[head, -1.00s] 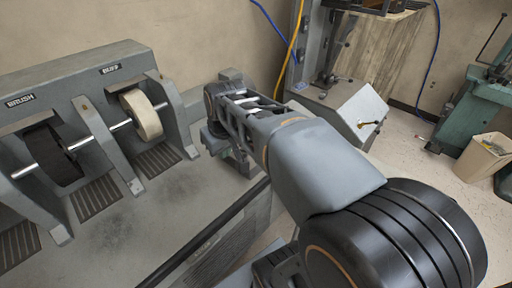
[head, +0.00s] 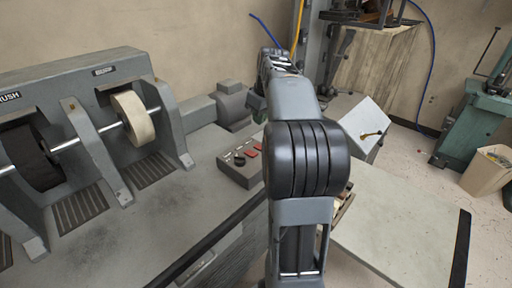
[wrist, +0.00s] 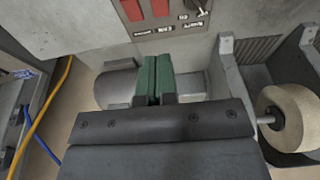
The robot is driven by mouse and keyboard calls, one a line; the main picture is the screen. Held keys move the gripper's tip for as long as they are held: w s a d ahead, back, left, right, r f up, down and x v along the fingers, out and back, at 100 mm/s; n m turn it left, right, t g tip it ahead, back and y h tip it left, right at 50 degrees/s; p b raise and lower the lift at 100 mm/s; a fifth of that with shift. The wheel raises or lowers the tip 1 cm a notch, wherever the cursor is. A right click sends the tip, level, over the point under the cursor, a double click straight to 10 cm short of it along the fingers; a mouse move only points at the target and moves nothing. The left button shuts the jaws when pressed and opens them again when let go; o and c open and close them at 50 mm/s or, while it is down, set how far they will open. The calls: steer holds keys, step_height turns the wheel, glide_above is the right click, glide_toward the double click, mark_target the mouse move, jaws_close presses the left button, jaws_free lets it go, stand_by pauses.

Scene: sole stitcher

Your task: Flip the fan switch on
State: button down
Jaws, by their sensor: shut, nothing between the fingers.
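The control box (head: 240,172) sits on the grey machine bench and carries two red switches (head: 252,152) and a black knob (head: 240,161). In the wrist view, the red switches (wrist: 160,7) are at the top edge, partly cut off, with small labels below them too blurred to read surely. My gripper (wrist: 157,78) shows as two green fingers pressed together, empty, below the panel in the wrist view and apart from the switches. In the head view the gripper is mostly hidden behind my arm.
A grey motor housing (head: 232,104) stands behind the control box, close to my gripper. The buffing wheel (head: 133,117) and its guards are to the left. A slanted grey box (head: 360,122) and a pale tabletop (head: 405,225) lie to the right.

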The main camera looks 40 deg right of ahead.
mark_target(254, 154)
steer(key=x, duration=0.4)
steer(key=b+x, duration=0.1)
steer(key=x, duration=0.3)
steer(key=s+b+x, duration=0.1)
steer(key=x, duration=0.3)
steer(key=shift+f, duration=0.3)
steer(key=shift+f+b, duration=0.3)
steer(key=shift+f, duration=0.5)
